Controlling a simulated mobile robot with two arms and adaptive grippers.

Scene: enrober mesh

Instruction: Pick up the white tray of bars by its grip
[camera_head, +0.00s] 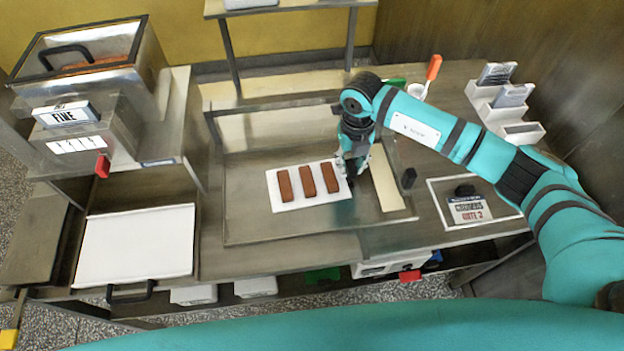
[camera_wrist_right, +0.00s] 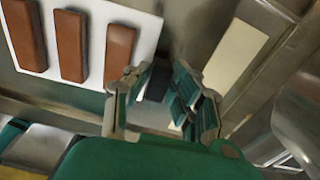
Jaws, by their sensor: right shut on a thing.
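The white tray (camera_head: 312,202) lies flat on the metal worktop, with three brown bars (camera_head: 307,181) side by side on it. It also shows in the right wrist view (camera_wrist_right: 92,55). Its dark grip (camera_wrist_right: 157,82) sticks out from the tray's right side and is partly hidden by the fingers. My right gripper (camera_head: 354,166) reaches down at that side, its fingers around the grip and shut on it. The tray appears to rest on the worktop; I cannot tell any small gap. My left gripper is in neither view.
A pale strip (camera_head: 388,180) lies right of the gripper, with a small black block (camera_head: 409,178) beyond it. At left are a metal tank (camera_head: 95,55) and a white panel (camera_head: 135,245) with a black handle. A sign plate (camera_head: 468,208) lies at right. Worktop left of the tray is clear.

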